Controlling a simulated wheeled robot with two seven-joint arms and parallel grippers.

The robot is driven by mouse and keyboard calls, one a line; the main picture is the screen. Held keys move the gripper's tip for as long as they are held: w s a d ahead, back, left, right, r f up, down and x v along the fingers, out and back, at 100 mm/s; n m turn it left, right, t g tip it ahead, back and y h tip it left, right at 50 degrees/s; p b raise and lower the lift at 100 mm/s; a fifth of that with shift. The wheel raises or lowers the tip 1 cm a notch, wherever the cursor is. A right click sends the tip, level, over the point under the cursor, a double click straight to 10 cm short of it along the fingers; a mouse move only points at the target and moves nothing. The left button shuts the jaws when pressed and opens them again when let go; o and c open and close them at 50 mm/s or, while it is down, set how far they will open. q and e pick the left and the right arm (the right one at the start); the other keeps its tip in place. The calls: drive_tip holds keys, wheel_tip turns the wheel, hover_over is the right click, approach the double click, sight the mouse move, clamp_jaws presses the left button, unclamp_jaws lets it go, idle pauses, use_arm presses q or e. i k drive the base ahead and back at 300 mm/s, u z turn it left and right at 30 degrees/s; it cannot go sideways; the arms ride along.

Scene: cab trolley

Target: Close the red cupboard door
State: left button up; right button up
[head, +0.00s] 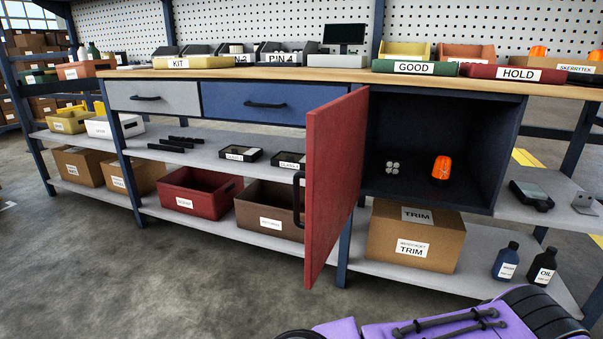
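The red cupboard door (335,185) stands wide open and juts out toward me from the left side of the dark cupboard (470,112). A dark bar handle (298,199) is on the door's left face near its free edge. Inside the open cupboard are an orange beacon (441,168) and a small cluster of pale round pieces (393,167). Neither of my grippers shows in the head view.
The workbench top (290,83) carries trays and bins labelled KIT, GOOD and HOLD. Two drawers left of the door look shut. Boxes and two bottles stand on the lower shelf. A purple object (420,326) sits at the bottom right. The concrete floor before the door at left is clear.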

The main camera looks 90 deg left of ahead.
sight(335, 130)
drive_tip(key=k, duration=1.3)
drive_tip(key=u, duration=1.65)
drive_tip(key=i, duration=1.7)
drive_tip(key=u, duration=0.05)
